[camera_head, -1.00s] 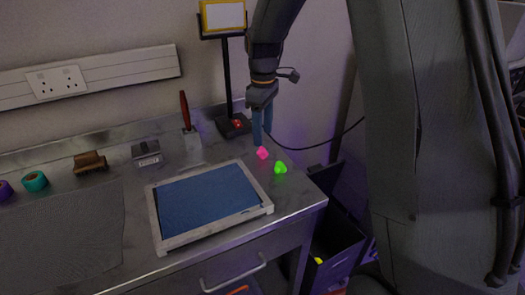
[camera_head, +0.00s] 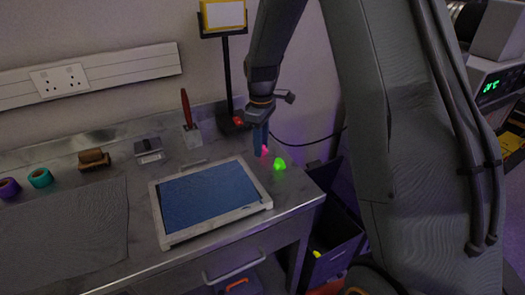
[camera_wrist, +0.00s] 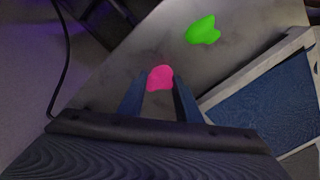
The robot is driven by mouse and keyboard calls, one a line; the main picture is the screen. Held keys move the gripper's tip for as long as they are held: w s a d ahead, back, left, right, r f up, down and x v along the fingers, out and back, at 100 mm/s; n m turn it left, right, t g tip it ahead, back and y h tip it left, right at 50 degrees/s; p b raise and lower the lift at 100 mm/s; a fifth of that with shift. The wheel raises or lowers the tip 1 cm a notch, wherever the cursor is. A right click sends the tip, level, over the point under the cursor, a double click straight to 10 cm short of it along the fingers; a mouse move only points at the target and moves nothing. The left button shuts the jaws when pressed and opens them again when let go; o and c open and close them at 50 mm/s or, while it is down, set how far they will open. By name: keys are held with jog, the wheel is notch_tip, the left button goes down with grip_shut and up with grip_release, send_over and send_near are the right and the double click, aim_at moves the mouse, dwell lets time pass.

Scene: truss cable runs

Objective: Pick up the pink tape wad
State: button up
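The pink tape wad (camera_wrist: 160,78) is a small bright lump on the metal bench top near its right end. It also shows in the head view (camera_head: 264,151), partly hidden by my gripper. My gripper (camera_wrist: 158,82) points down over it, with one blue finger on each side of the wad in the wrist view. The fingers are apart, and a gap seems to show between them and the wad. I cannot tell whether either finger touches it.
A green wad (camera_head: 279,164) lies close by, to the right of the pink one. A white-framed blue tray (camera_head: 262,203) lies to the left. A stand with a yellow-framed sign (camera_head: 223,14) rises behind. A dark bin (camera_head: 338,236) stands below the bench's right end.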

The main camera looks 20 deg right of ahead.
jog(key=c, duration=0.3)
jog(key=shift+r, duration=0.1)
